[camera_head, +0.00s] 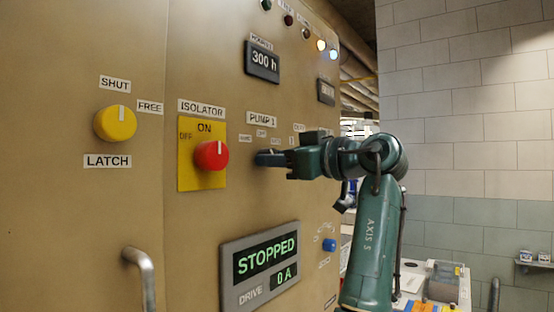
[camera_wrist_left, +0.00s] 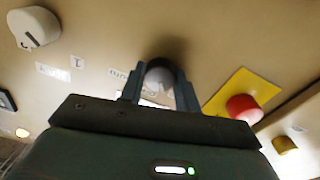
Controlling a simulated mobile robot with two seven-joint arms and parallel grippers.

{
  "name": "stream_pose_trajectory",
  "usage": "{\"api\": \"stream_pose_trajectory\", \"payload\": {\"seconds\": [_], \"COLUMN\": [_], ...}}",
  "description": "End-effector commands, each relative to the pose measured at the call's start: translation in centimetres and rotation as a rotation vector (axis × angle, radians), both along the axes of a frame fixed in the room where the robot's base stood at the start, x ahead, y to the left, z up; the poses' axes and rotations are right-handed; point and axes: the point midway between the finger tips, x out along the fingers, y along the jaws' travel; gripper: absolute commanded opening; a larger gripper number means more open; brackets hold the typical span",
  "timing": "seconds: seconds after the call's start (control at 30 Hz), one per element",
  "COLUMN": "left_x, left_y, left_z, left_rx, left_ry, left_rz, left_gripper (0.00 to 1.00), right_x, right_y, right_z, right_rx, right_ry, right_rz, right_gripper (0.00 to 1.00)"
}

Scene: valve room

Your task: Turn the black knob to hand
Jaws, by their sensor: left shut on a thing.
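The knob under the PUMP 1 label is mostly hidden by my left gripper (camera_head: 270,158) in the head view. In the left wrist view the knob (camera_wrist_left: 160,76) sits between the two fingers of the left gripper, its side dark and its face greyish. The fingers are shut on it, one on each side. Small labels (camera_head: 262,133) sit above the knob, too small to read surely. The knob's pointer cannot be made out. My right gripper is in neither view.
Left of the gripper are a red ISOLATOR knob (camera_head: 211,155) on a yellow plate (camera_head: 187,180) and a yellow LATCH knob (camera_head: 115,123). A display (camera_head: 262,262) below reads STOPPED, 0 A. A bent handle (camera_head: 143,275) sticks out lower left. A blue knob (camera_head: 329,245) is lower right.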

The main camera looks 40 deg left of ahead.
Motion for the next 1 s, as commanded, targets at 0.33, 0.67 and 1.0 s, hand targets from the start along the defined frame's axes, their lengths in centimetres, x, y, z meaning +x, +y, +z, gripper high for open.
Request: {"api": "stream_pose_trajectory", "payload": {"seconds": [0.33, 0.67, 1.0], "left_x": [0.04, 0.03, 0.02], "left_y": [0.01, -0.01, 0.00], "left_z": [-0.03, -0.01, -0.01], "left_rx": [0.012, 0.015, 0.015], "left_ry": [-0.120, -0.137, -0.137], "left_rz": [0.000, -0.001, -0.001], "left_gripper": [0.09, 0.09, 0.47], "right_x": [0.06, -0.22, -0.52], "right_y": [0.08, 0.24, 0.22], "right_z": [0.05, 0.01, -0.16], "right_rx": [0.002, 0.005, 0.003], "right_ry": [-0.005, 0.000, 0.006], "right_rz": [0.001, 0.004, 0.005], "right_gripper": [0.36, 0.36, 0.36]}}
